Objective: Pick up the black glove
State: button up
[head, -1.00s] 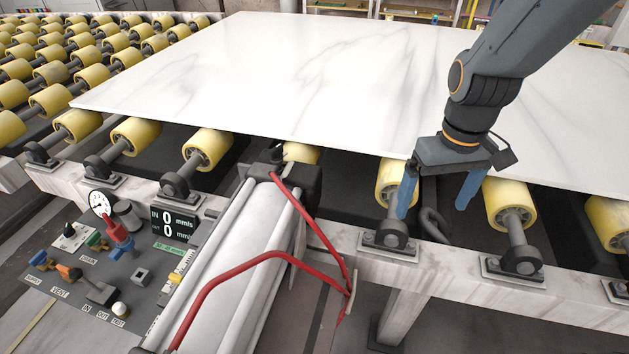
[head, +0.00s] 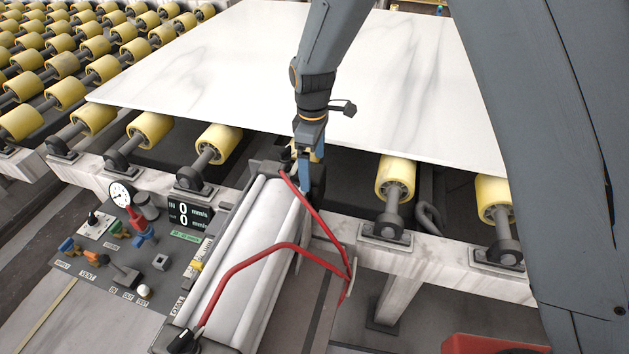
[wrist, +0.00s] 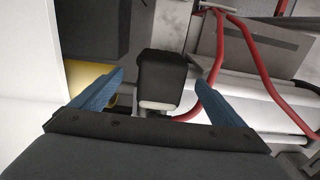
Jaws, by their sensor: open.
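I cannot make out a black glove for certain in either view. My gripper (head: 309,165) points down at the front edge of the white slab (head: 290,70), beside the black end block (head: 318,188) of the white cylinder. In the wrist view my gripper (wrist: 162,82) has its two blue fingers spread wide. The black block (wrist: 161,78) shows between them, with a pale strip at its lower end. I cannot tell how far below the fingertips it lies. Nothing is seen held.
Yellow rollers (head: 396,178) line the frame under the slab. Red hoses (head: 262,262) loop over the white cylinder (head: 245,245). A control panel (head: 125,245) with a gauge and levers stands at left. A red object (head: 490,345) shows at the bottom right.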

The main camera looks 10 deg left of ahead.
jog(key=shift+s+d+f+p, duration=0.15)
jog(key=shift+f+p, duration=0.55)
jog(key=shift+f, duration=0.9)
jog(key=shift+w+d+f+p, duration=0.15)
jog(key=shift+f+p, duration=0.55)
jog(key=shift+f, duration=0.85)
jog(key=shift+s, duration=0.1)
jog(key=shift+c, duration=0.2)
jog(key=c, duration=1.1)
